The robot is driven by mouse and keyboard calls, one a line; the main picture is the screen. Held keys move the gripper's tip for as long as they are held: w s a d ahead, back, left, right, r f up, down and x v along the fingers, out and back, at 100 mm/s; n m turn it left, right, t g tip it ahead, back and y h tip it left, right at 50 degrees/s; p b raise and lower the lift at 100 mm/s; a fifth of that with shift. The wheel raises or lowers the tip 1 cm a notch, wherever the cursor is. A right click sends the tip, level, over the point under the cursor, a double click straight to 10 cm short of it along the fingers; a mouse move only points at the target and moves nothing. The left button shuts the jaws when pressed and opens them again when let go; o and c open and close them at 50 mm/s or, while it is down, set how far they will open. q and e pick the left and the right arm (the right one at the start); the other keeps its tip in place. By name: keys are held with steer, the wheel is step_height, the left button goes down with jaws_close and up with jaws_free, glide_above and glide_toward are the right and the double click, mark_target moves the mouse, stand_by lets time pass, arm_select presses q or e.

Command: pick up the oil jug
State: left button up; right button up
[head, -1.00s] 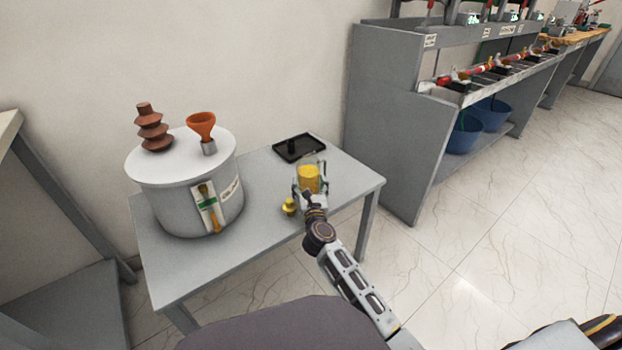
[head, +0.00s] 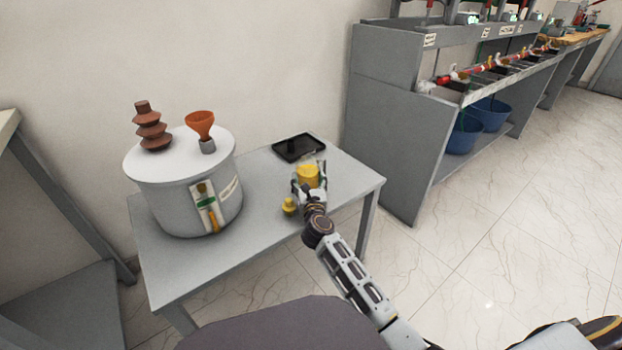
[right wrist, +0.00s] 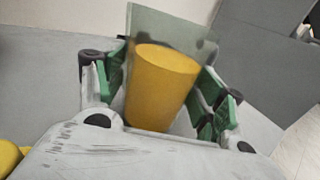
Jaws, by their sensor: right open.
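The oil jug (head: 308,174) is a clear container with yellow oil, standing on the grey table near its right side. My right gripper (head: 307,187) is at the jug's near side, with its fingers on either side of it. In the right wrist view, the jug (right wrist: 160,85) sits between the open green-padded fingers (right wrist: 160,95). The gripper hides the jug's lower part, and I cannot tell whether either finger touches it. My left gripper is not in view.
On the table (head: 255,240) stand a grey transformer tank (head: 165,205) with a brown bushing (head: 152,130) and an orange funnel (head: 201,125), a black tray (head: 298,148), and a small yellow object (head: 288,206) left of my gripper. A grey bench (head: 395,140) stands to the right.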

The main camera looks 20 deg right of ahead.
steer(key=shift+w, duration=0.1)
steer(key=shift+w+d+f+b, duration=0.1)
steer(key=shift+w+d+b, duration=0.15)
steer(key=shift+w+b, duration=0.35)
steer(key=shift+w+d+b, duration=0.2)
steer(key=shift+w+b, duration=0.15)
steer(key=shift+w, duration=0.4)
steer(key=shift+w+d+b, duration=0.15)
steer(key=shift+w+b, duration=0.3)
steer(key=shift+w, duration=0.6)
steer(key=shift+c, duration=0.4)
steer(key=c, duration=0.9)
steer(key=shift+c, duration=0.2)
